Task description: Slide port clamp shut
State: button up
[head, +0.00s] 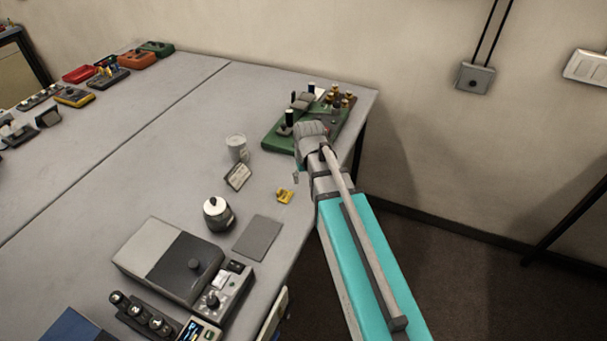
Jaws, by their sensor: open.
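A green board (275,141) at the far right of the table carries black upright posts, a grey block and several brass-coloured knobs. My arm covers part of its near side. I cannot tell which part is the port clamp. A small yellow piece (285,196) lies on the table nearer to me. My gripper (296,178) shows only as a small grey tip left of my arm, just beyond the yellow piece in the picture and apart from it. It is open; most of it is hidden behind my arm.
A clear cup (237,147), a small tilted card (238,176) and a white-topped pot (217,213) stand left of my arm. A grey pad (258,238) and a grey box device (160,255) are nearer. The table's middle is clear; a wall is right.

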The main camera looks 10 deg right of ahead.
jog(key=shift+w+n, duration=0.3)
jog(key=c, duration=0.4)
jog(key=shift+w+a+r+n+h, duration=0.2)
jog(key=shift+w+n, duration=0.2)
jog(key=shift+w, duration=0.15)
jog(key=shift+w+a+r+n+h, duration=0.1)
jog(key=shift+w+a+n, duration=0.05)
jog(key=shift+w+n, duration=0.3)
grip_shut()
jog(key=w+a+r+n+t+h+p, duration=0.1)
jog(key=w+a+r+n+h+p, duration=0.1)
jog(key=w+a+n, duration=0.4)
jog(key=w+a+r+n+t+h+p, duration=0.1)
jog(key=w+a+r+n+h, duration=0.3)
jog(key=w+n, duration=1)
jog(key=w+a+r+p, duration=0.1)
jog(key=a, duration=0.2)
jog(key=shift+w+r+h, duration=0.25)
jog(key=shift+h, duration=0.05)
jog(key=shift+n, duration=0.25)
